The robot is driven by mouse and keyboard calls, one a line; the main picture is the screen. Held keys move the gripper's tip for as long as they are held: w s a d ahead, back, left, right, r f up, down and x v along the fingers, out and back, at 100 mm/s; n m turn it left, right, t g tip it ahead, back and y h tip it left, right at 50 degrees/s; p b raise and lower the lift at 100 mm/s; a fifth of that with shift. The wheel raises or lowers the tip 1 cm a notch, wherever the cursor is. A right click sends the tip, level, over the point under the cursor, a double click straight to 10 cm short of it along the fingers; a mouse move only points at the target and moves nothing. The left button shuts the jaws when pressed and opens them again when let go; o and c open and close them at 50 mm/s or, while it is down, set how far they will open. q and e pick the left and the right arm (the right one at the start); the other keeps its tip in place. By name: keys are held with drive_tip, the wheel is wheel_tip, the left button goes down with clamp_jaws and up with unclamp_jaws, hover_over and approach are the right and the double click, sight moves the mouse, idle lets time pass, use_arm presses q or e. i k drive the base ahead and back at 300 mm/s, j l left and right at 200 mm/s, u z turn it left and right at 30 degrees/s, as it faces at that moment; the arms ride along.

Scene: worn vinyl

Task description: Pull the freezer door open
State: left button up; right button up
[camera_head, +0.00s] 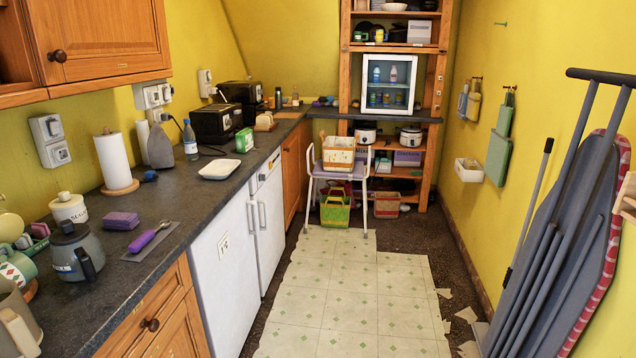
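Two white under-counter appliance doors stand side by side below the left worktop. The nearer white door (225,262) has a small label and a vertical handle (251,217) on its far edge. The farther white door (271,232) has a vertical handle (262,214) on its near edge, so the two handles sit close together. Both doors look shut. I cannot tell which one is the freezer. A small glass-fronted cabinet (368,111) with bottles inside stands on the back shelf, also shut. Neither of my grippers is in view.
Pale tiled flooring (345,295) is clear before the white doors, with broken tile pieces (466,315) at its right. A white-legged stool (335,177) with a basket stands at the back. An ironing board (570,230) leans at the right. The worktop (190,205) holds several items.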

sight(269, 244)
drive_tip(key=i+u, duration=0.1)
drive_tip(key=i, duration=0.45)
drive_tip(key=i+l+u, duration=0.1)
drive_tip(key=i, duration=0.5)
drive_tip(key=i+l+u, duration=0.1)
drive_tip(key=i, duration=0.45)
